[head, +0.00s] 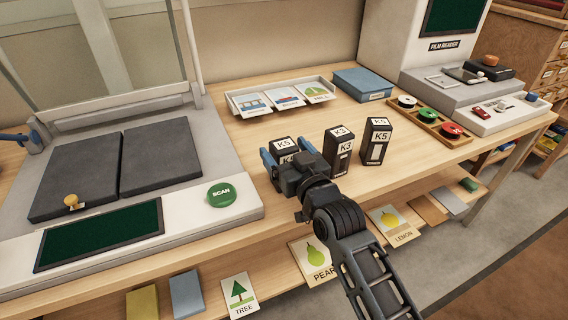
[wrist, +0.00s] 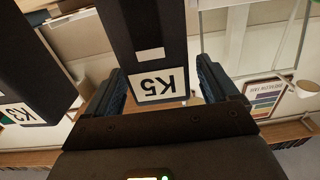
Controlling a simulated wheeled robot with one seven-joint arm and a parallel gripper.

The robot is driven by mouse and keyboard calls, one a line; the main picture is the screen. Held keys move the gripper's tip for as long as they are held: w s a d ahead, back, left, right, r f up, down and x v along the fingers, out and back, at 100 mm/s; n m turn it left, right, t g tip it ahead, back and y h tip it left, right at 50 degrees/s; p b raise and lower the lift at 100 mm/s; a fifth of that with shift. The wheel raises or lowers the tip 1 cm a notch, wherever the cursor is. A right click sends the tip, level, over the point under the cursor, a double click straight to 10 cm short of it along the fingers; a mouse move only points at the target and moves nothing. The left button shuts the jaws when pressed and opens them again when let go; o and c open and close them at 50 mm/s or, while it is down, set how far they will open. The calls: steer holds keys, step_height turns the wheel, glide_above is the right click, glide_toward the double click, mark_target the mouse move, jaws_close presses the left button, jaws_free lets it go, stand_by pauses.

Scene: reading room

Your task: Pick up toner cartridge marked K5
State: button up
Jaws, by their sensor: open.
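A black toner cartridge marked K5 (head: 282,144) stands on the wooden table in the head view, partly hidden by my gripper (head: 287,153). My gripper is open, with one blue finger on each side of this cartridge. In the wrist view, the cartridge marked K5 (wrist: 158,84) lies between the two fingers, with its label upside down in the picture. A second black cartridge, marked K3 (head: 340,146), stands just right of my gripper; it also shows at the left in the wrist view (wrist: 30,80).
A white tray of picture cards (head: 246,113) and a blue box (head: 362,84) lie behind the cartridges. A wooden tray (head: 428,121) with coloured reels is at the right. The scanner with a green SCAN button (head: 221,194) is at the left. Bare tabletop lies right of the cartridges.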

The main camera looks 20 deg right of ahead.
steer(key=shift+w, duration=0.55)
steer(key=shift+c, duration=0.5)
steer(key=c, duration=1.2)
